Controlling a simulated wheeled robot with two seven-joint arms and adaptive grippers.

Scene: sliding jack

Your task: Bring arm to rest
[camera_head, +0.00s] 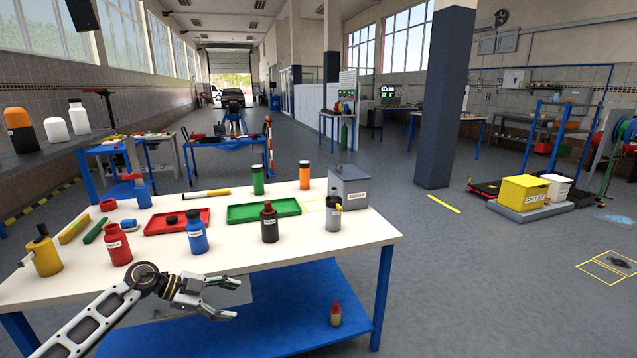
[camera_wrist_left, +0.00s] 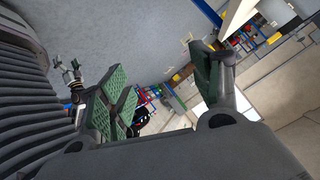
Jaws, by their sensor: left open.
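My left arm comes in from the lower left in the head view. Its gripper (camera_head: 234,299) is open and empty, in front of the white-topped workbench (camera_head: 330,235), its fingers pointing right. It holds nothing and appears apart from the bench. In the left wrist view the fingers (camera_wrist_left: 170,80) with green pads stand wide apart, with nothing between them but distant background. A small shape like another gripper (camera_wrist_left: 70,78) shows at the left of the wrist view; its jaw state is unclear. My right arm does not show in the head view.
The bench holds several bottles, including a blue one (camera_head: 198,235) and a black one (camera_head: 269,224), a red tray (camera_head: 160,226), a green tray (camera_head: 250,213) and a grey scrap box (camera_head: 350,184). A red-capped bottle (camera_head: 336,314) stands on the blue lower shelf.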

